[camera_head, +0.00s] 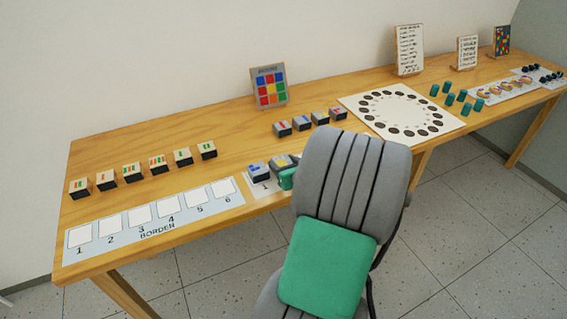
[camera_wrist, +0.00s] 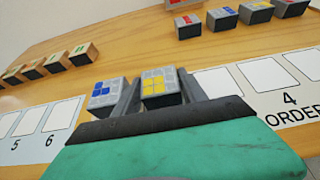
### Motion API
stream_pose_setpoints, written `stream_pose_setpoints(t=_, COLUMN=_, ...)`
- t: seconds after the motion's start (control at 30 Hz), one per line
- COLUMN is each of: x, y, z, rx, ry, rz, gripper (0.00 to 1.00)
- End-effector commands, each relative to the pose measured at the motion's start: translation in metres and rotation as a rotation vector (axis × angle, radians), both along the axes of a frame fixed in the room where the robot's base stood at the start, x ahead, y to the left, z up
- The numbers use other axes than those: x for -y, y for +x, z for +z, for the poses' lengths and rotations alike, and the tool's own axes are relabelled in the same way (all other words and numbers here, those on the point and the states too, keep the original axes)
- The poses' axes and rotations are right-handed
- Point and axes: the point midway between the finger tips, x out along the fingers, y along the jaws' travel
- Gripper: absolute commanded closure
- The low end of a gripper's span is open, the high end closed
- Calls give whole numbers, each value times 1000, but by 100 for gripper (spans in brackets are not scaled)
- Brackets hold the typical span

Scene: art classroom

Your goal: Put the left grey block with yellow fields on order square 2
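A grey block with yellow fields (camera_wrist: 160,87) sits between the two fingers of my gripper (camera_wrist: 162,92), which flank it closely on both sides. It also shows in the head view (camera_head: 281,161), beside the teal end of my gripper. The block is at the second place of the order strip (camera_wrist: 240,91); I cannot tell whether it touches the strip. A grey block with blue fields (camera_wrist: 102,93) stands just left of it, at square 1 (camera_head: 258,172). Order square 4 (camera_wrist: 268,75) is bare.
Several grey blocks (camera_head: 302,123) stand behind the order strip, near a coloured pattern card (camera_head: 270,87).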

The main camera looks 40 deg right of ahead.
Motion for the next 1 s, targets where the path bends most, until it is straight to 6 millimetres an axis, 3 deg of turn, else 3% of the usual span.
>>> stream_pose_setpoints(t=0.37, x=0, y=0, z=6, rx=1, ry=-3, rz=0, gripper=44)
stream_pose_setpoints(t=0.47, x=-2, y=-14, z=11, rx=-1, ry=0, rz=-5, gripper=44)
stream_pose_setpoints(t=0.8, x=-24, y=-89, z=43, rx=-1, ry=1, rz=-9, gripper=44)
stream_pose_setpoints(t=1.0, x=-30, y=-106, z=50, rx=0, ry=-1, rz=-3, gripper=44)
